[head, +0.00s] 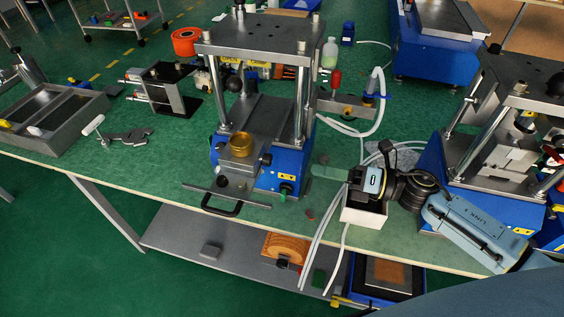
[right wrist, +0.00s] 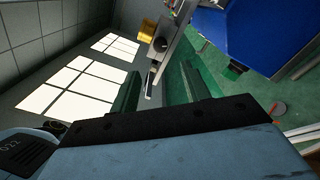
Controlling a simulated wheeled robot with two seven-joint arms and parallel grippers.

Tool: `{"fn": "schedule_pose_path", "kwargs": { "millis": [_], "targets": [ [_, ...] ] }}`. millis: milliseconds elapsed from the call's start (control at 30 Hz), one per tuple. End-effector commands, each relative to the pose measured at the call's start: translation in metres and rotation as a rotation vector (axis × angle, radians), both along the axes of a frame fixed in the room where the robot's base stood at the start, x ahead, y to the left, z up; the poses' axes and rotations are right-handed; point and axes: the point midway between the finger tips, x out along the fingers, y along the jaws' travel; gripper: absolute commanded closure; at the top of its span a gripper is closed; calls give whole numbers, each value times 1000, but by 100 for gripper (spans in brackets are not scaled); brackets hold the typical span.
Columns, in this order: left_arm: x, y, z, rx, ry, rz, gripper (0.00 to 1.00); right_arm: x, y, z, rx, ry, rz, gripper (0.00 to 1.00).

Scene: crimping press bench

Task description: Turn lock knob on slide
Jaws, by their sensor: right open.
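The slide (head: 235,187) is a grey plate with a black handle at the front of the middle press (head: 260,35). A brass cup (head: 240,145) stands on it. Small black knobs sit around the cup, one in front (head: 222,181) and one at its right (head: 265,159); I cannot tell surely which is the lock knob. The right wrist view shows the brass cup (right wrist: 147,29) and a black knob (right wrist: 160,45) beyond the fingers. My right gripper (head: 326,172) is open and empty, right of the press base, apart from the knobs. Its green fingers (right wrist: 160,92) are spread. My left gripper is not in view.
White hoses (head: 322,240) hang over the bench's front edge. A second press (head: 490,140) is at the right. A metal clamp (head: 125,136) and a grey tray (head: 60,135) lie left.

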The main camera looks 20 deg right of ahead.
Motion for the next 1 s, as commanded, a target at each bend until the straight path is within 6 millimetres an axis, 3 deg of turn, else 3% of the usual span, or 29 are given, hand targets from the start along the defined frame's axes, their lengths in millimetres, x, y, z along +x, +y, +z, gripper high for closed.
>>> {"fn": "schedule_pose_path", "kwargs": {
  "millis": [300,500,933,1000],
  "targets": [
    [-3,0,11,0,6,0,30,39,56,3,6,1,-3,53],
    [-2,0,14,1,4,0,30,54,79,1,5,4,-4,53],
    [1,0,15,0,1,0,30,59,87,0,3,5,-4,53],
    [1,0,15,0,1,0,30,59,87,-1,3,5,-4,61]
  ]
}}
